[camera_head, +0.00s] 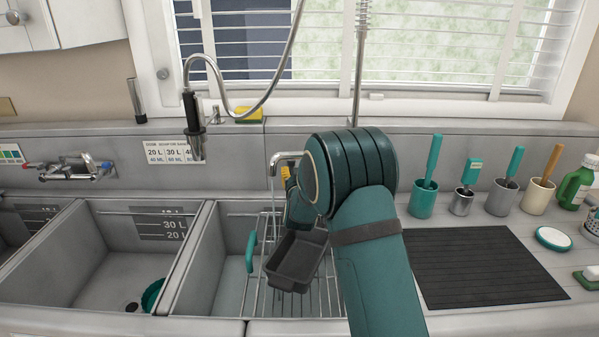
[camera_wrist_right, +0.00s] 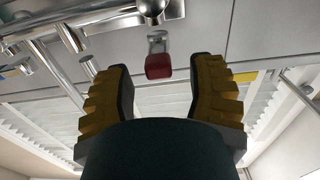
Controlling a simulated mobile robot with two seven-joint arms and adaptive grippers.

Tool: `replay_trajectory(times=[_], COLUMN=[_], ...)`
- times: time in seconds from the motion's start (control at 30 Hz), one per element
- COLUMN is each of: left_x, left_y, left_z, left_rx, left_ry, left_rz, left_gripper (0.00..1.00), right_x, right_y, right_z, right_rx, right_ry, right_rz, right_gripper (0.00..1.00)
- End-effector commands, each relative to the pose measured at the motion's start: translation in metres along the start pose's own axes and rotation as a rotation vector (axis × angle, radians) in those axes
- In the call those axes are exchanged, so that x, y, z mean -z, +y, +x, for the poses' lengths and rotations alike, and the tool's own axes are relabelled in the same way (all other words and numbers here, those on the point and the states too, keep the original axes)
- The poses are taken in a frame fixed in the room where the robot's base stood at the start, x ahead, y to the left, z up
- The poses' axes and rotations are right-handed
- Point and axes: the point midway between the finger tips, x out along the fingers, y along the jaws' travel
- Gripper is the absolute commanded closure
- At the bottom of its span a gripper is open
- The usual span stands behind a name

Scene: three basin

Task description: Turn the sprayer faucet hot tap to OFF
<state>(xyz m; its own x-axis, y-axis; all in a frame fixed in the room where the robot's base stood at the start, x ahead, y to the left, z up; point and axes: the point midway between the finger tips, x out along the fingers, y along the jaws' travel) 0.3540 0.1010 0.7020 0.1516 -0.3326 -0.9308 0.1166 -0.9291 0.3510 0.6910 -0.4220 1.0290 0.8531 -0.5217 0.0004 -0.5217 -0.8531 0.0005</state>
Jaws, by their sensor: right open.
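The sprayer faucet has a coiled hose with a black spray head (camera_head: 193,125) hanging at the back left. A metal spout (camera_head: 290,155) shows at the back wall, and my right arm hides most of the faucet body. In the right wrist view, a red tap handle (camera_wrist_right: 158,66) on a metal stem lies between the tips of my right gripper (camera_wrist_right: 160,75). The gripper is open, with a gap on each side of the handle. In the head view, only a bit of my right gripper's yellow finger (camera_head: 286,172) shows beside the arm. My left gripper is out of view.
Another faucet (camera_head: 75,168) with red and blue handles is at the left wall. A wire rack (camera_head: 255,300) and dark grey tray (camera_head: 296,260) sit in the basin below my right arm. A black mat (camera_head: 480,270) and several brush cups (camera_head: 423,200) stand right.

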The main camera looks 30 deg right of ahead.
Motion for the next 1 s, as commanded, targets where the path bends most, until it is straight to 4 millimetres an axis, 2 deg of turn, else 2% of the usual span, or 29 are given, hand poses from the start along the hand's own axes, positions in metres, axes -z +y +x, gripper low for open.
replay_trajectory(times=[0.2, 0.53, 0.57, 0.7, 1.0], left_x=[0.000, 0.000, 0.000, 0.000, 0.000], left_y=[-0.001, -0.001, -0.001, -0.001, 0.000], left_z=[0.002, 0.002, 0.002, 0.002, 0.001], left_rx=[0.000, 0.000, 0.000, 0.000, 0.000], left_ry=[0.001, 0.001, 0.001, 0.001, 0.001], left_rz=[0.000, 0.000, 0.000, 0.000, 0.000], left_gripper=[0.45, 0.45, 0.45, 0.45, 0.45], right_x=[0.000, 0.000, 0.000, 0.000, 0.000], right_y=[0.000, 0.000, 0.000, 0.000, 0.000], right_z=[0.017, 0.019, 0.019, 0.019, 0.019], right_rx=[0.000, 0.000, 0.000, 0.000, -0.003], right_ry=[0.000, -0.001, -0.001, -0.001, 0.000], right_rz=[0.000, 0.000, 0.000, 0.000, 0.000], right_gripper=[0.45, 0.45, 0.50, 0.99, 1.00])
